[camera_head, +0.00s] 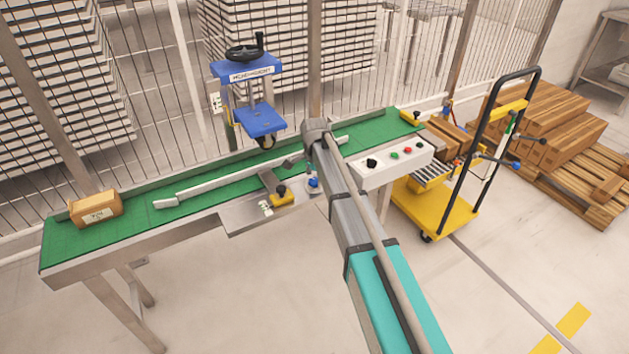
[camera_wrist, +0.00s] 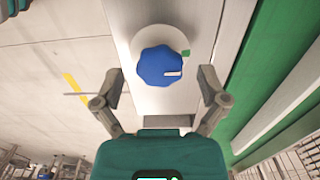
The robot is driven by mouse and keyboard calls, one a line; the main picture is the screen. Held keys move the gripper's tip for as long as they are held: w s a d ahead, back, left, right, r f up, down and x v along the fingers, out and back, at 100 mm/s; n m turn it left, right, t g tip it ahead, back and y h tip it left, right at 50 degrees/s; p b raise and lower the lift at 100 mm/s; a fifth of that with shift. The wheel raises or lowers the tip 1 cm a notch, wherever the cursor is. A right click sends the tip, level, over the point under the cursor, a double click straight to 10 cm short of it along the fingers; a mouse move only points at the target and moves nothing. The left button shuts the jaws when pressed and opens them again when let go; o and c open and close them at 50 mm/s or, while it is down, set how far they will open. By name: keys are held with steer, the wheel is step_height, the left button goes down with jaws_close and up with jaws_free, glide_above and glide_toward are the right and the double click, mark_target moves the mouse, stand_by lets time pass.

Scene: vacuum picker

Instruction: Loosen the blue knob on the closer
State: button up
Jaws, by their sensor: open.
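The blue knob (camera_wrist: 162,68) is lobed, with a white pointer line toward the right of the wrist view. It sits on a round pale dial with a green mark at its right edge. My gripper (camera_wrist: 160,76) is open, one finger on each side of the knob; I see gaps on both sides and no contact. In the head view a small blue knob (camera_head: 314,183) shows on the conveyor's near side, beside my arm, which hides part of that area. A blue machine (camera_head: 246,69) with a black handwheel stands over the green conveyor belt (camera_head: 135,200).
A cardboard box (camera_head: 96,208) rests at the belt's left end. A white control box (camera_head: 393,165) with several buttons is right of my arm. Wire fencing runs behind the conveyor.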

steer(key=c, duration=1.1)
steer(key=shift+c, duration=0.2)
steer(key=shift+n, duration=0.3)
steer(key=n, duration=1.1)
steer(key=shift+n, duration=0.3)
steer(key=n, duration=1.1)
steer(key=shift+n, duration=0.4)
